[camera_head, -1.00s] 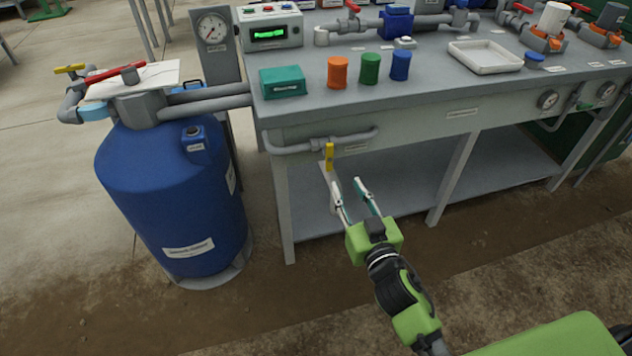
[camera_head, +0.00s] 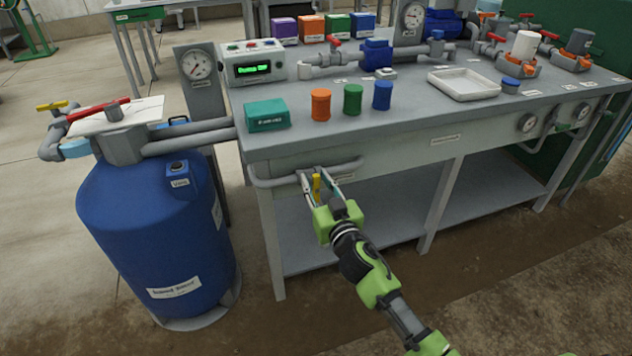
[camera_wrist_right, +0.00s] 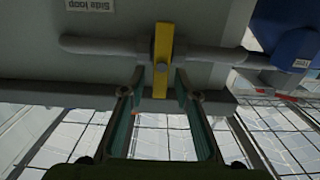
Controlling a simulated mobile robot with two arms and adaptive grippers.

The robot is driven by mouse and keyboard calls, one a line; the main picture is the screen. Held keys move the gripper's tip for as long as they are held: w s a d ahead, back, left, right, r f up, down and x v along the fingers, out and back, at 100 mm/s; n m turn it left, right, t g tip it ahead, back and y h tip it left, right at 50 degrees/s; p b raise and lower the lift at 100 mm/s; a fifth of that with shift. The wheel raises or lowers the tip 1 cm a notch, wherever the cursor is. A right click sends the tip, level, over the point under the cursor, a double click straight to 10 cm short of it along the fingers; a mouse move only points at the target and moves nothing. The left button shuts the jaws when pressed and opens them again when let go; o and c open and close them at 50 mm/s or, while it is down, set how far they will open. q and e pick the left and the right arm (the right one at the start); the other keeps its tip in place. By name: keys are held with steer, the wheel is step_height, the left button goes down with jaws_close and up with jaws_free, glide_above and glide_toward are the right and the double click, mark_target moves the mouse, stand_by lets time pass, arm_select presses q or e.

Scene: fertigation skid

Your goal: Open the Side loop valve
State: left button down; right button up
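The Side loop valve has a yellow lever handle (camera_head: 316,188) on a grey pipe (camera_head: 274,183) along the bench's front panel. In the right wrist view the yellow handle (camera_wrist_right: 162,48) lies crosswise to the pipe (camera_wrist_right: 100,44), and a "Side loop" label (camera_wrist_right: 91,5) shows upside down. My right gripper (camera_head: 320,179) is open at the valve, with one finger on each side of the handle. In the wrist view the right gripper (camera_wrist_right: 158,82) shows gaps between both fingers and the handle. My left gripper is not in view.
A blue tank (camera_head: 160,235) stands left of the bench (camera_head: 420,112). The bench top carries a teal box (camera_head: 267,115), orange, green and blue containers, a white tray (camera_head: 464,84) and a controller box (camera_head: 251,64). Bench legs (camera_head: 440,205) stand below; the floor in front is clear.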

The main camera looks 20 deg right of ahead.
steer(key=shift+w, duration=0.2)
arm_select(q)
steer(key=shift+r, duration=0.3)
arm_select(e)
jaws_close()
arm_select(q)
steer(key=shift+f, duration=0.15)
